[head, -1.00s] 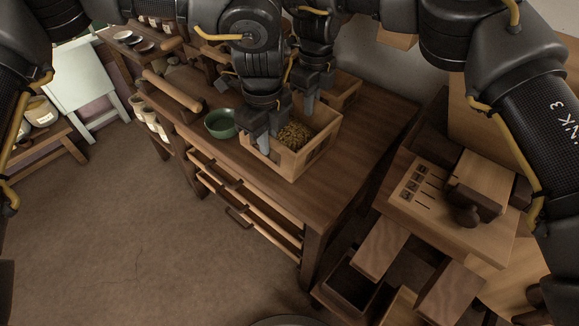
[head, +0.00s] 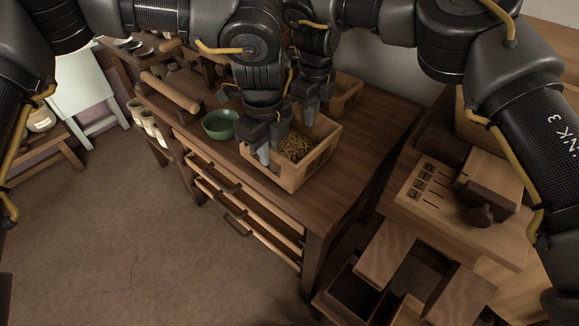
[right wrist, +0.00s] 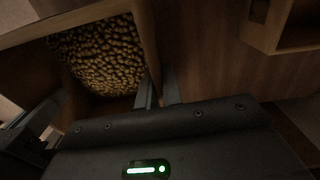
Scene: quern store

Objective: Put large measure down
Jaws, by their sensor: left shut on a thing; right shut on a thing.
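The large measure, taken to be the open wooden box (head: 318,158) of brown grain, is upright over the bench top, near its front edge. It also shows in the right wrist view (right wrist: 146,30), grain inside. My left gripper (head: 264,150) is shut on its left wall. My right gripper (head: 308,118) is shut on its far wall; its fingers (right wrist: 158,92) pinch the wall in the right wrist view. Whether the box's underside touches the bench cannot be told.
The wooden bench (head: 375,130) has clear room right of the box. A green bowl (head: 220,125) stands just left of it. A smaller wooden box (head: 350,90) stands behind. A slotted wooden board (head: 425,195) is at the right, with open drawers (head: 350,292) below.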

